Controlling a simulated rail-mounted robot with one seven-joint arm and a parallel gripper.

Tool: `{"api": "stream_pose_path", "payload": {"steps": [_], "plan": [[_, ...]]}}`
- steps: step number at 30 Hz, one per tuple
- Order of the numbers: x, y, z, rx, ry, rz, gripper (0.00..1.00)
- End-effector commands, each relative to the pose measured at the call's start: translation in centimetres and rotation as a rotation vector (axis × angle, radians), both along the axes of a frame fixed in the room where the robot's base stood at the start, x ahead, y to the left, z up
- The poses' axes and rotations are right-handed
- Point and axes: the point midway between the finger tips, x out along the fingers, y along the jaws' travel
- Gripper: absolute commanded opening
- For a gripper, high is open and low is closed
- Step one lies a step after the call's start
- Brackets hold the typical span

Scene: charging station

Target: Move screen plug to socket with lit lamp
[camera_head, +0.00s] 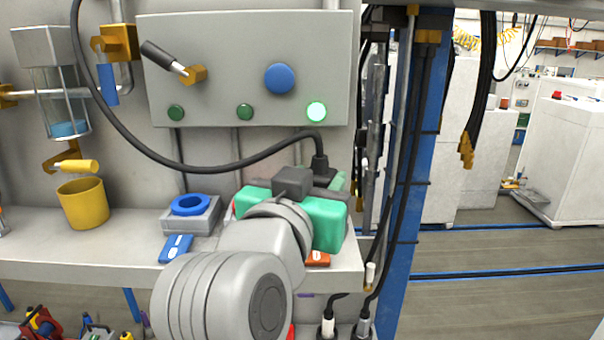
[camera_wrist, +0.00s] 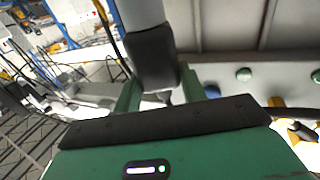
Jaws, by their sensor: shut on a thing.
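A grey panel (camera_head: 225,60) on the wall carries three green lamps in a row. The right lamp (camera_head: 316,111) is lit bright green; the left lamp (camera_head: 176,112) and middle lamp (camera_head: 245,111) are dark. My gripper (camera_head: 328,184) is below the panel's right end, shut on a black plug (camera_head: 321,165). A black cable (camera_head: 215,167) runs from the plug leftward and up. In the wrist view the plug (camera_wrist: 153,55) stands between my green fingers (camera_wrist: 160,82). The socket is not clearly visible, and I cannot tell whether the plug touches one.
A lever (camera_head: 165,58) and blue knob (camera_head: 279,78) stick out from the panel. On the shelf (camera_head: 115,240) are a yellow cup (camera_head: 83,203) and a grey block with a blue ring (camera_head: 188,206). A blue post (camera_head: 410,150) with cables stands to the right.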

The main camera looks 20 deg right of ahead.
Motion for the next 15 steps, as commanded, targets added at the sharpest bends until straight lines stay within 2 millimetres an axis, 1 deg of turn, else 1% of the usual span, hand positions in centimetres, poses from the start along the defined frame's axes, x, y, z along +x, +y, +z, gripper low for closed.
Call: {"api": "stream_pose_path", "payload": {"steps": [5,15], "plan": [[0.3,-0.1,0.1,0.000,0.000,0.000,0.14],[2.6,-0.9,0.1,0.000,0.001,0.001,0.14]]}}
